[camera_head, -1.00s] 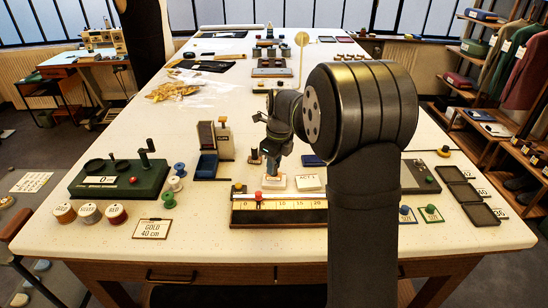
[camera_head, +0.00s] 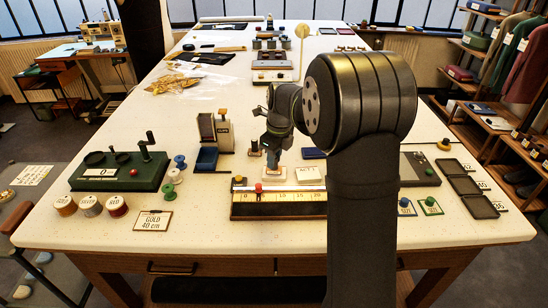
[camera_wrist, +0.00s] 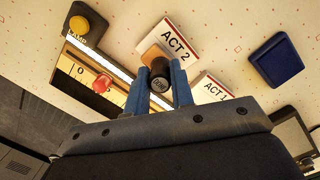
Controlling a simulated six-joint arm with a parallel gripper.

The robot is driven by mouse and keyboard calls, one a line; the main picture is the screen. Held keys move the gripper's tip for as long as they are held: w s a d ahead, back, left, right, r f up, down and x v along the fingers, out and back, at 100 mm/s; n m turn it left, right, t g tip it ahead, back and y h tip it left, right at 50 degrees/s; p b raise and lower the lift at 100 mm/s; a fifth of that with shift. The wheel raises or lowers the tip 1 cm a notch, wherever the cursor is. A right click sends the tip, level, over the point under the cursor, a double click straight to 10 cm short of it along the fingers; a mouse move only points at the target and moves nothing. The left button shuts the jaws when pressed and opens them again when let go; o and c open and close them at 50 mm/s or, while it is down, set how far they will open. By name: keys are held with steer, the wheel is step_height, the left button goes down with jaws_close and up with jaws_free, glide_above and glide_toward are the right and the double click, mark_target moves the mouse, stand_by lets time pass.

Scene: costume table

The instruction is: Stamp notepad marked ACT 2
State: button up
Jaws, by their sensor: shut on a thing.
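My gripper (camera_wrist: 159,72) is shut on a stamp, its two blue fingers on either side of the stamp's black handle (camera_wrist: 160,82). The stamp's wooden base shows in the wrist view beside the white notepad marked ACT 2 (camera_wrist: 182,40), overlapping its edge. In the head view my gripper (camera_head: 271,161) points down over this notepad (camera_head: 275,181), and partly hides it. I cannot tell whether the stamp touches the paper. The notepad marked ACT 1 (camera_wrist: 212,90) lies close by; it also shows in the head view (camera_head: 308,175).
A dark blue pad (camera_wrist: 275,60) lies behind the notepads. A ruler board (camera_head: 290,197) with a red knob lies in front. A second small stamp (camera_head: 255,148) stands just left of my gripper.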

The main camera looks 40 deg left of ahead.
steer(key=shift+f, duration=0.55)
stand_by(1.1)
steer(key=shift+r, duration=0.15)
steer(key=shift+r, duration=3.4)
